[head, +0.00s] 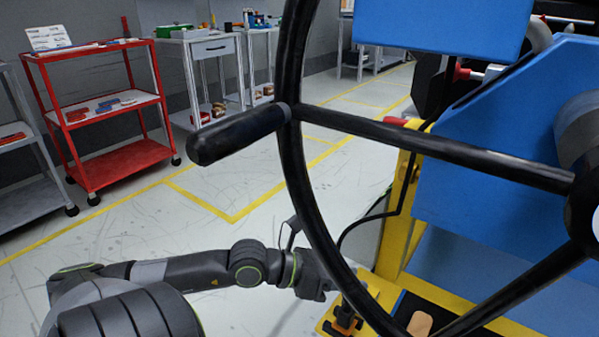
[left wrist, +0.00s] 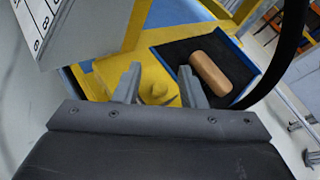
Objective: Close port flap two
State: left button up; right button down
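No port flap can be made out for certain in either view. My left gripper (head: 338,292) is low in the middle of the head view, partly hidden behind the black wheel rim. In the left wrist view its two fingers (left wrist: 160,80) stand apart, with nothing clearly held. A pale panel with dark markings (left wrist: 45,28) stands at the upper left of that view. My right gripper is not in view.
A large black handwheel (head: 290,60) with a handle crosses the head view before a blue and yellow machine (head: 480,170). A tan cylinder (left wrist: 210,72) lies in a dark-lined blue tray (left wrist: 245,62) beside the fingers. A red cart (head: 120,172) stands far left; floor between is clear.

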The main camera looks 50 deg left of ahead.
pick_arm(q)
jog(key=shift+w+a+r+n+g, duration=0.15)
jog(key=shift+w+r+n+g, duration=0.3)
jog(key=shift+g, duration=0.25)
jog(key=w+n+g, duration=0.1)
jog(key=w+n+g+b, duration=0.1)
jog(key=g, duration=0.1)
jog(key=shift+a+r, duration=0.2)
jog(key=shift+r, duration=0.2)
jog(key=w+g, duration=0.1)
jog(key=w+n+g, duration=0.1)
jog(key=shift+a+r+n+g, duration=0.15)
jog(key=shift+a+n+g, duration=0.05)
jog(key=shift+n+g, duration=0.1)
jog(key=p+v, duration=1.4)
jog(key=v, duration=0.3)
jog(key=shift+s+a, duration=0.2)
